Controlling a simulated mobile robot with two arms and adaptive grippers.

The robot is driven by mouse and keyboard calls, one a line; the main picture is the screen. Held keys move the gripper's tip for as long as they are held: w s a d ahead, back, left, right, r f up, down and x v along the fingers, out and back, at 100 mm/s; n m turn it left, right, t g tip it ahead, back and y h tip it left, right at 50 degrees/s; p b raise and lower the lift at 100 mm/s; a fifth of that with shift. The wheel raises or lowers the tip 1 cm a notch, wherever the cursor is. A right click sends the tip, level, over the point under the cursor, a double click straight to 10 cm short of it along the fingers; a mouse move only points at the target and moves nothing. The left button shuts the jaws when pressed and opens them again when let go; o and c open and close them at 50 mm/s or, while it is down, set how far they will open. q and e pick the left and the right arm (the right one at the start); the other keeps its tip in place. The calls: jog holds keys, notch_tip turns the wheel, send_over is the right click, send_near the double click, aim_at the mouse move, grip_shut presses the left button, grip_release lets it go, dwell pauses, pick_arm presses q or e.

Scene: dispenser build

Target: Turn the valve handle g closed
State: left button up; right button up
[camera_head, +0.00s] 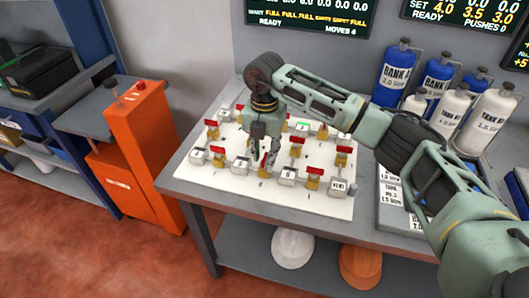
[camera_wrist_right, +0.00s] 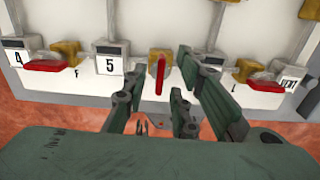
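Valve handle g is a red bar (camera_wrist_right: 160,75) on a brass valve in the front row, just right of the block marked 5 (camera_wrist_right: 110,62). In the right wrist view it points across the row, while the neighbouring red handles f (camera_wrist_right: 44,65) and h (camera_wrist_right: 262,85) lie along it. My right gripper (camera_wrist_right: 160,82) is open, with its fingers on either side of handle g; I cannot tell if they touch it. In the head view the right gripper (camera_head: 264,152) points down at the front row and partly hides valve g. My left gripper is not in view.
The white valve board (camera_head: 225,182) lies on a grey table, with several other red-handled valves close around. Bank and tank bottles (camera_head: 438,80) stand at the right behind my arm. An orange cabinet (camera_head: 145,130) stands left of the table.

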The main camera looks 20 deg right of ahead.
aim_at(265, 157)
jog(key=shift+r, duration=0.1)
notch_tip(265, 157, up, 12)
dwell(0.5)
